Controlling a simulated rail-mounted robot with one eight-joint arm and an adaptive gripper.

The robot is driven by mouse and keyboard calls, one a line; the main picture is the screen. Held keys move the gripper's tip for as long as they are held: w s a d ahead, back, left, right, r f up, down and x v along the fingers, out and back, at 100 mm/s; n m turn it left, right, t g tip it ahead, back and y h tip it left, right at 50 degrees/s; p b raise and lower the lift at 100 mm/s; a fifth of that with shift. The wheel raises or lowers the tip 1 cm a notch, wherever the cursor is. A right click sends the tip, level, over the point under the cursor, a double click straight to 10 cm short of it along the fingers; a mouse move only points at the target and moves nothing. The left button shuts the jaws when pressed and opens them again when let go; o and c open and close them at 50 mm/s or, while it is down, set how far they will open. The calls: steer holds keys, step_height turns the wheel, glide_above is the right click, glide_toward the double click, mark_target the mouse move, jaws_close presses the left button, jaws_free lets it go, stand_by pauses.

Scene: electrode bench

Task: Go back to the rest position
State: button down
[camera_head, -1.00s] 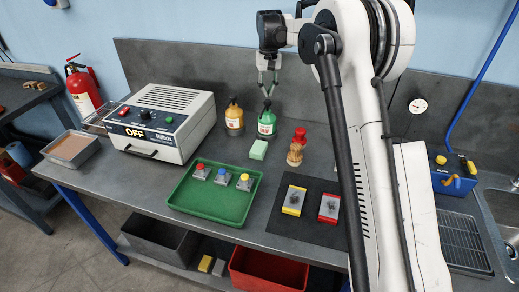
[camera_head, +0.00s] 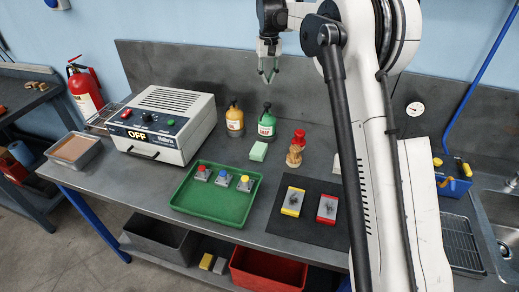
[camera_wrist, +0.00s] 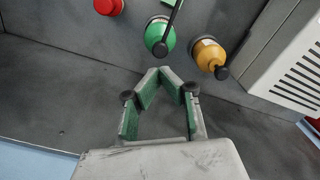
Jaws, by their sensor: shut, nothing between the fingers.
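My gripper (camera_head: 268,80) hangs in the air above the back of the bench, over the green bottle, with nothing in it. In the wrist view my gripper (camera_wrist: 160,72) shows its green-padded fingers with their tips together. The green bottle (camera_head: 267,124) stands upright on the bench, apart from the fingers; it also shows in the wrist view (camera_wrist: 157,32).
An orange bottle (camera_head: 234,120) stands left of the green one. The grey power unit (camera_head: 165,125) reads OFF. A green tray (camera_head: 215,204) holds several small blocks with coloured knobs.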

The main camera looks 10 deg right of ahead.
stand_by(0.3)
steer(key=s+r+t+b, duration=0.2)
steer(key=s+r, duration=0.2)
steer(key=s, duration=0.8)
steer(key=s+r+t+b, duration=0.2)
steer(key=s+r+b, duration=0.15)
steer(key=s, duration=0.95)
steer(key=s+f+t+b, duration=0.1)
steer(key=s+f, duration=0.5)
steer(key=s, duration=0.5)
steer(key=s+f+t+b, duration=0.2)
steer(key=s+f, duration=0.5)
steer(key=s, duration=0.5)
steer(key=shift+s+f, duration=0.2)
steer(key=shift+f, duration=0.1)
